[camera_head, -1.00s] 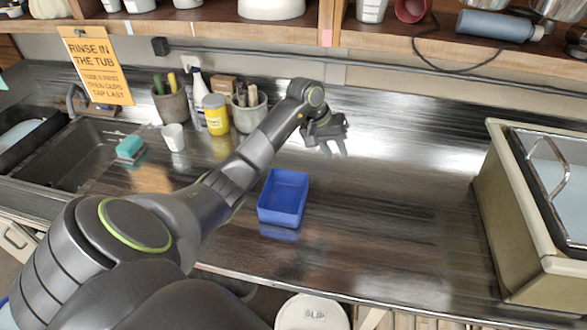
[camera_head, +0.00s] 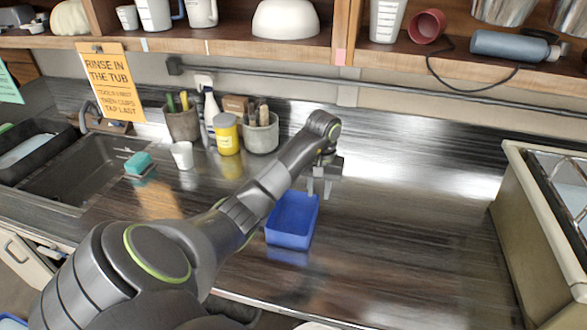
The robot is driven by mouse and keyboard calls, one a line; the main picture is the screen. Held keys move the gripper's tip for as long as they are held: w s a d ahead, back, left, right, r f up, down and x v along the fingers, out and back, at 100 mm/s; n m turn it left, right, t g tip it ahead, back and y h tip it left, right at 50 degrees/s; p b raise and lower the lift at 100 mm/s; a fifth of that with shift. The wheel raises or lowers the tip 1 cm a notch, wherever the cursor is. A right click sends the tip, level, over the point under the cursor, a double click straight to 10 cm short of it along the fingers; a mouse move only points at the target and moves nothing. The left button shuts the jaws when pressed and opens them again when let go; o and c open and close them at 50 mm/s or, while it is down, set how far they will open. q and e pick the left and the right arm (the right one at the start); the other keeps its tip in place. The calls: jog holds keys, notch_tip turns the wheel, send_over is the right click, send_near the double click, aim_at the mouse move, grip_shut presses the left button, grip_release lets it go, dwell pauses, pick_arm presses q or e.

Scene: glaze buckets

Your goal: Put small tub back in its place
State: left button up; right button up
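A small blue tub (camera_head: 291,226), open at the top and empty as far as I can see, stands upright on the dark counter (camera_head: 400,235). My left gripper (camera_head: 320,190) points down at the tub's back right corner. Its two fingers show with a gap between them, so it is open. I cannot tell whether the fingers touch the rim or are just behind it. My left arm crosses the counter to the left of the tub. My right gripper is not in view.
A sink (camera_head: 75,170) with a teal sponge (camera_head: 138,163) is at left. A white cup (camera_head: 182,155), a yellow jar (camera_head: 227,135) and tool pots (camera_head: 261,133) stand at the back. A beige basin (camera_head: 540,230) bounds the right; the counter before it is clear.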

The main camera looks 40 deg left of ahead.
aim_at(314, 221)
pick_arm(q)
notch_tip(314, 221, down, 7)
jog(key=b, duration=0.6)
jog(key=shift+f, duration=0.15)
jog(key=shift+s+f+b, duration=0.2)
jog(key=shift+f+b, duration=0.35)
jog(key=shift+b, duration=0.1)
jog(key=shift+s+a+f+b, duration=0.1)
jog(key=shift+s+f+b, duration=0.1)
jog(key=shift+f, duration=0.35)
jog(key=shift+s+a+f+b, duration=0.1)
jog(key=shift+s+f+b, duration=0.1)
jog(key=shift+f, duration=0.35)
jog(key=shift+w+f+p, duration=0.1)
jog(key=shift+f+p, duration=0.55)
jog(key=shift+f, duration=0.25)
grip_shut()
